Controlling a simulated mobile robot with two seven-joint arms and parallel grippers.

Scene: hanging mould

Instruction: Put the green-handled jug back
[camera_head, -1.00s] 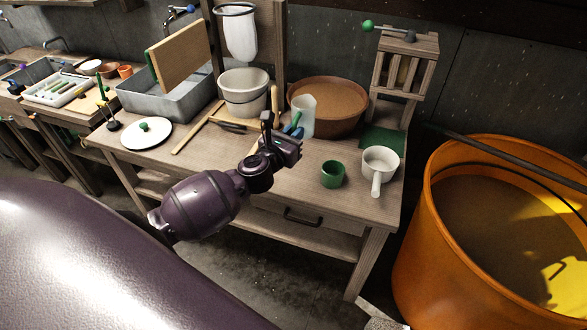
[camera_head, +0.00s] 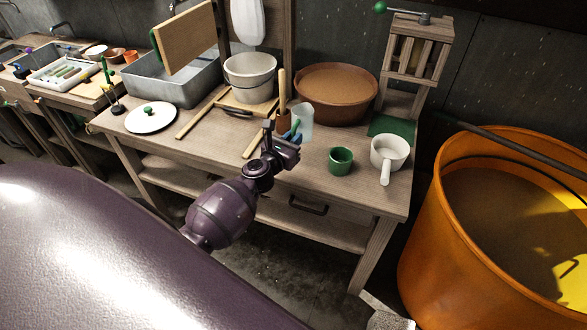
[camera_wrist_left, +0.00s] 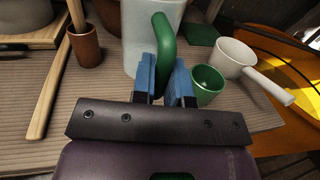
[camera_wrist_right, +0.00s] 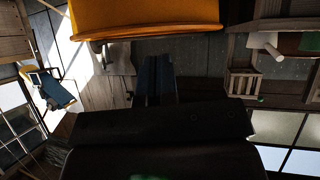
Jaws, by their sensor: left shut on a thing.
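The jug (camera_head: 305,117) is a pale translucent vessel with a green handle (camera_wrist_left: 163,45). My left gripper (camera_head: 286,139) is shut on the handle; its blue fingers (camera_wrist_left: 165,78) sit on either side of the handle in the left wrist view. The jug is upright over the wooden worktable, in front of the brown bowl; I cannot tell whether its base touches the tabletop, as my gripper hides it. A green mat (camera_head: 388,126) lies bare at the table's back right. My right gripper (camera_wrist_right: 158,75) shows only in its wrist view, dark, fingers together and empty.
A green cup (camera_head: 341,161) and a white long-handled pot (camera_head: 388,152) stand right of the jug. A brown bowl (camera_head: 337,91) is behind it. A terracotta holder (camera_wrist_left: 87,46) stands left. A wooden rack (camera_head: 418,50) rises behind the mat. An orange vat (camera_head: 425,240) is beside the table.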

